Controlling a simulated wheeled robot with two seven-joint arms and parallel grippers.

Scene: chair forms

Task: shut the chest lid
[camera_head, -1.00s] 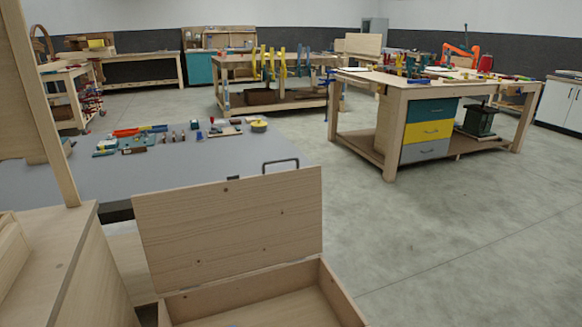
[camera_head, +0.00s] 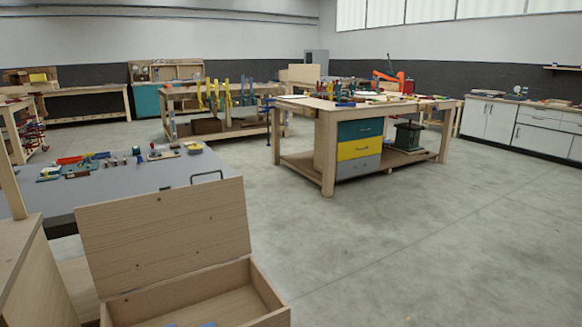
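A light wooden chest (camera_head: 271,287) stands at the lower left of the head view, its front cut off by the bottom edge. Its lid (camera_head: 165,236) is open, standing up and leaning back at the rear of the box. The inside of the chest shows, with a small blue thing (camera_head: 207,325) at the bottom edge of the picture; I cannot tell what it is. Neither of my grippers is in view.
A grey-topped table (camera_head: 135,180) with small tools stands right behind the lid. A wooden cabinet (camera_head: 35,270) stands left of the chest. A workbench with coloured drawers (camera_head: 359,149) stands further back. The concrete floor (camera_head: 420,250) to the right is clear.

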